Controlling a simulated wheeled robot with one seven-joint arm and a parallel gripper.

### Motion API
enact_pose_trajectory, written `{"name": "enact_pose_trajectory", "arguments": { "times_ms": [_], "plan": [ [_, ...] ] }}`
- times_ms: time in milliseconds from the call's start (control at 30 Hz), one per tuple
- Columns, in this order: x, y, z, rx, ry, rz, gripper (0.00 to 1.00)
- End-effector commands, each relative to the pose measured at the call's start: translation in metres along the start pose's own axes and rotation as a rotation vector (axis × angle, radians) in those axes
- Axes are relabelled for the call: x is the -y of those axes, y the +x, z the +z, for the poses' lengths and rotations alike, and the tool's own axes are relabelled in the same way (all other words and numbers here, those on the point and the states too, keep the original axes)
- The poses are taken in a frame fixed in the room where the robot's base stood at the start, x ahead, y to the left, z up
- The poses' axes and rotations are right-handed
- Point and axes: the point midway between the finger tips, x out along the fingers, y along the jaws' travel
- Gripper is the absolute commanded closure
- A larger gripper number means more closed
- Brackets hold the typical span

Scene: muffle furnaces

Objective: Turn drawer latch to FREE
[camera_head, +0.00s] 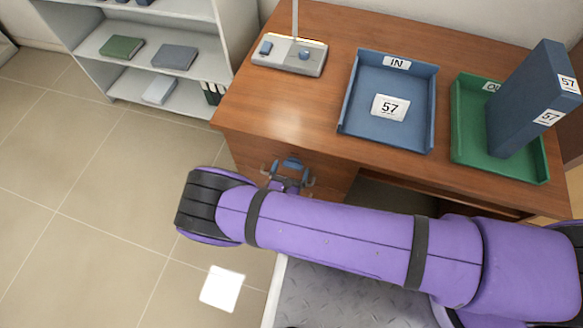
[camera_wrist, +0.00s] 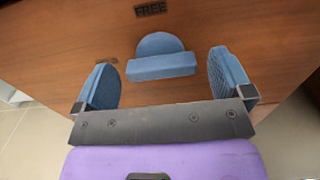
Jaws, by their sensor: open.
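The drawer latch (camera_wrist: 162,58) is a blue round knob with a raised bar across it, on the brown wooden desk front. Its bar lies nearly level in the wrist view. A dark FREE label (camera_wrist: 151,9) is above the knob. My gripper (camera_wrist: 161,78) is open, with one blue finger on each side of the latch. Gaps show between the fingers and the bar, so neither appears to touch it. In the head view the latch (camera_head: 291,162) shows at the desk's front, with my gripper around it and my purple arm in front.
On the desk (camera_head: 290,110) are a blue IN tray (camera_head: 346,115), a green tray (camera_head: 462,152) with a blue binder (camera_head: 525,100), and a grey device with a post (camera_head: 288,58). A grey shelf (camera_head: 130,52) stands at the left.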

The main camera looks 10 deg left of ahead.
Motion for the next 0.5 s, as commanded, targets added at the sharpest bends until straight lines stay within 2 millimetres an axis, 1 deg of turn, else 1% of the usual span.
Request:
{"name": "enact_pose_trajectory", "arguments": {
  "times_ms": [133, 400, 467, 500],
  "plan": [
    [0.0, 0.0071, -0.0002, -0.001, 0.0, 0.0, 0.02],
    [-0.0001, 0.008, 0.0, 0.0, 0.0, 0.0, 0.02],
    [0.0, 0.0079, 0.0, 0.0, 0.0, 0.0, 0.16],
    [0.0, 0.0079, 0.0, 0.0, 0.0, 0.0, 0.25]
  ]
}}
